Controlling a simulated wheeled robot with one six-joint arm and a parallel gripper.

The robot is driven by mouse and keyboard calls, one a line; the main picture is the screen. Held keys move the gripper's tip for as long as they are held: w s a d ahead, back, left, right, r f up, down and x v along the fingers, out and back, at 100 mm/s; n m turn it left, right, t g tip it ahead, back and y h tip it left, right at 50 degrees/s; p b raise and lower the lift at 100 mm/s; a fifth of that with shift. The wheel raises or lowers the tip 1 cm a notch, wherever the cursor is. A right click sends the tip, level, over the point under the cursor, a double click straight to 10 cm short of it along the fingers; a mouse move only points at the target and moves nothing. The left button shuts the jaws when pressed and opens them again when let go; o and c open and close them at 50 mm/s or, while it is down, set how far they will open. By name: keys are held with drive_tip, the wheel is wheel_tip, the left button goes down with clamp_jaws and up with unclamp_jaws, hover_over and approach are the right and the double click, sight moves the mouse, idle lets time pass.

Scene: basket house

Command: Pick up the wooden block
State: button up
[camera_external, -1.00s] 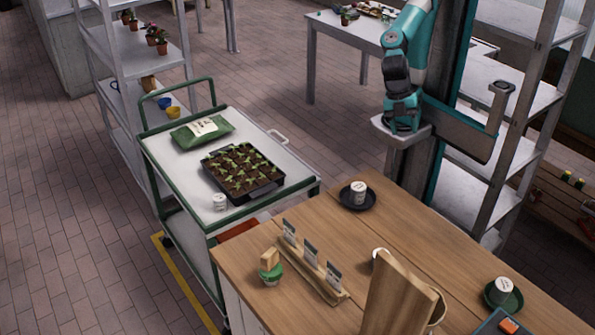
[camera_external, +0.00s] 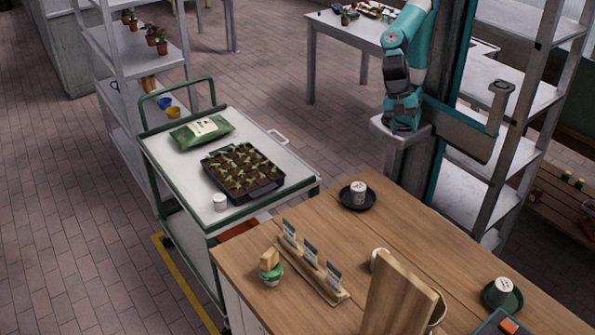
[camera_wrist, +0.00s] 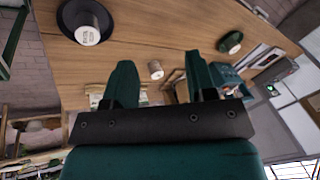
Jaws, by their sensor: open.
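A small wooden block (camera_external: 269,259) rests on a green-topped, pale-sided small container (camera_external: 271,276) near the left edge of the wooden table, in the external view. I cannot make out the block in the wrist view. My gripper (camera_wrist: 162,78) shows in the wrist view with its two teal fingers spread apart and nothing between them. In the external view my folded arm stands at the back, beyond the table and well away from the block; the fingers cannot be made out there.
A wooden card holder (camera_external: 313,270) stands just right of the block. An upright wooden board (camera_external: 397,295) is further right. A cup on a dark saucer (camera_external: 358,204) sits at the table's back. A cart (camera_external: 165,165) with a seedling tray (camera_external: 242,171) stands left.

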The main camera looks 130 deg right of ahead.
drive_tip(key=shift+o, duration=0.6)
drive_tip(key=m+t+h, duration=0.1)
drive_tip(key=m+t, duration=0.3)
drive_tip(key=t, duration=0.2)
hover_over(268, 253)
drive_tip(key=s+d, duration=0.1)
drive_tip(key=s, duration=0.2)
wheel_tip(268, 253, down, 11)
drive_tip(key=shift+d+p+x, duration=0.1)
drive_tip(key=shift+p+x, duration=0.75)
drive_tip(key=shift+x, duration=0.75)
drive_tip(key=shift+d+p+x, duration=0.15)
drive_tip(key=shift+p+x, duration=0.7)
drive_tip(key=shift+x, duration=0.75)
drive_tip(key=shift+s+f, duration=0.1)
clamp_jaws()
